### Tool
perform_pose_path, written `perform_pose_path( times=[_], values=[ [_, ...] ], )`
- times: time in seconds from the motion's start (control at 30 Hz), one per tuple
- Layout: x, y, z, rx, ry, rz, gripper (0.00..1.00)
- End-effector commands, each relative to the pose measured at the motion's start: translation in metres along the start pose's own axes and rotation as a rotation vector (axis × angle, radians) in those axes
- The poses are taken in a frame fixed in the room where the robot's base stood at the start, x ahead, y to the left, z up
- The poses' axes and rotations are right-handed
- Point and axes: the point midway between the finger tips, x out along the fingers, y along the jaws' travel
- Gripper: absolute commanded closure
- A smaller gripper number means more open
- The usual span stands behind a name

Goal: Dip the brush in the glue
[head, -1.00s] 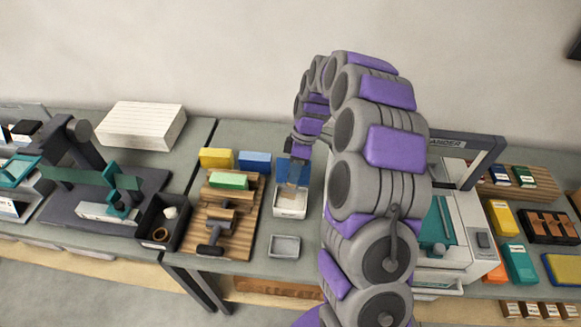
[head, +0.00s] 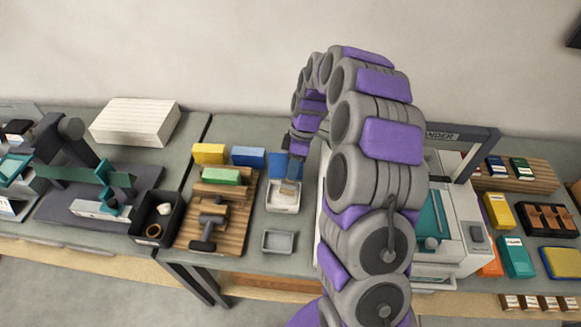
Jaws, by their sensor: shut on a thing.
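My gripper (head: 295,158) points down over the white glue container (head: 284,208), near the middle of the bench. It is shut on the brush (head: 290,187), whose light tan lower part hangs at the container's opening. From this angle I cannot tell whether the bristles touch the glue. The container's inside is partly hidden by the brush and gripper.
A small grey tray (head: 279,241) sits in front of the container. A wooden board (head: 239,228) with tools and a green block (head: 220,177) is to the left. Yellow (head: 209,153) and blue (head: 249,156) blocks stand behind. A white machine (head: 462,232) is at right.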

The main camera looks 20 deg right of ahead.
Motion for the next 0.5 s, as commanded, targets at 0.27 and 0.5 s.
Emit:
perform_pose_path(
  times=[0.27, 0.5],
  values=[
    [0.0047, -0.0018, -0.0054, -0.001, -0.007, 0.001, 1.0],
    [0.0057, 0.001, -0.0003, -0.001, -0.001, -0.001, 1.0]
  ],
)
